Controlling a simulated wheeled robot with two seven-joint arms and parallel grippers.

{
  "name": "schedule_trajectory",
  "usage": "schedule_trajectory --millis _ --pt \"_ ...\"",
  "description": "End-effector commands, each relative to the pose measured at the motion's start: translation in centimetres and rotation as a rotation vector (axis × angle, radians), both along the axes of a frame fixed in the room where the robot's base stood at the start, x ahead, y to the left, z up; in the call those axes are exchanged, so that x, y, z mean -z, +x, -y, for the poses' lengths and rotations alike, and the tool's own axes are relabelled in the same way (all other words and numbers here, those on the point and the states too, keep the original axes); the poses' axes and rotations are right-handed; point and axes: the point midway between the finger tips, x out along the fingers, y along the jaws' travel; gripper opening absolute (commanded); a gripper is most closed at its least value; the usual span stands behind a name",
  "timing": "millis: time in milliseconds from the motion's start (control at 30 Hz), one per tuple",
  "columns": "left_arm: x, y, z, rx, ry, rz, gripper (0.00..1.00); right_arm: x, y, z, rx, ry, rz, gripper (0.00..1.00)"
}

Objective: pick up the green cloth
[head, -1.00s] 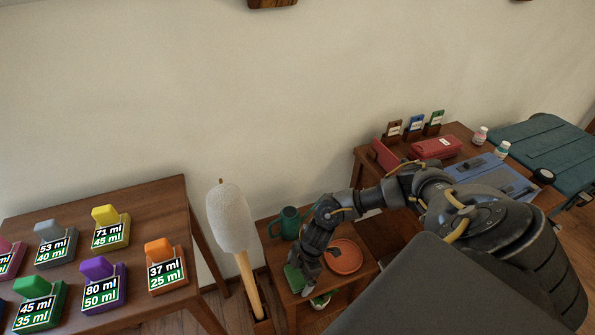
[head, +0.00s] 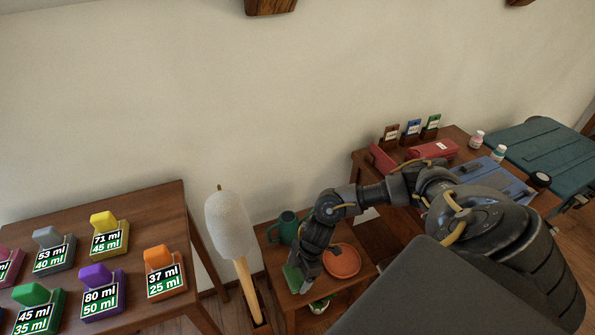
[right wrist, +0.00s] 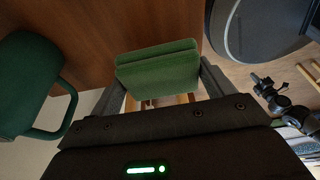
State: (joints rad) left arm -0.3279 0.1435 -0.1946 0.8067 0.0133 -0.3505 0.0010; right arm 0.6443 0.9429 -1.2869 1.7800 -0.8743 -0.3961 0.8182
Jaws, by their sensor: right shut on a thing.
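The green cloth (head: 292,277) is a small folded pad at the left side of a low wooden side table (head: 284,258). In the right wrist view the cloth (right wrist: 158,68) sits between the two fingers of my right gripper (right wrist: 160,82). My right gripper (head: 301,272) is shut on it. In the head view the gripper covers part of the cloth, and I cannot tell whether it touches the tabletop. My left gripper is not in view.
A dark green mug (head: 285,226) stands behind the gripper and an orange saucer (head: 342,261) lies right of it. A white-headed mallet (head: 228,222) stands to the left. A table with colored labeled blocks (head: 142,207) is farther left. A cluttered desk (head: 365,163) is at right.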

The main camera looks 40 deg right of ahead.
Motion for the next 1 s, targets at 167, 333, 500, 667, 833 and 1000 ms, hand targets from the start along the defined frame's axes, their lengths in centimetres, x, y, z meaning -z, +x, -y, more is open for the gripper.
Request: schedule_trajectory --millis 167,333,500,667,833,1000 --pt "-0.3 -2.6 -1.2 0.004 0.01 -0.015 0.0 -4.6 -4.0 0.2 -0.006 -0.001 -0.005 0.59" --pt "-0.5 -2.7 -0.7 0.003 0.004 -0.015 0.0 -6.6 -8.2 0.2 -0.004 -0.003 -0.008 0.59" --pt "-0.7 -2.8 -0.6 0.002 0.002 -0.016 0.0 -8.0 -11.3 0.2 -0.003 -0.002 -0.007 0.59" --pt "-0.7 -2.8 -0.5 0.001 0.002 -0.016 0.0 -8.8 -13.0 0.2 -0.003 -0.002 -0.006 0.59" --pt "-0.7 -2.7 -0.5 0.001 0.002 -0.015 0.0 -9.1 -13.6 0.2 -0.001 -0.001 -0.005 0.59" --pt "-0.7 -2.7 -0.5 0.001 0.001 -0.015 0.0 -9.1 -13.7 0.2 -0.001 -0.001 -0.005 0.59"
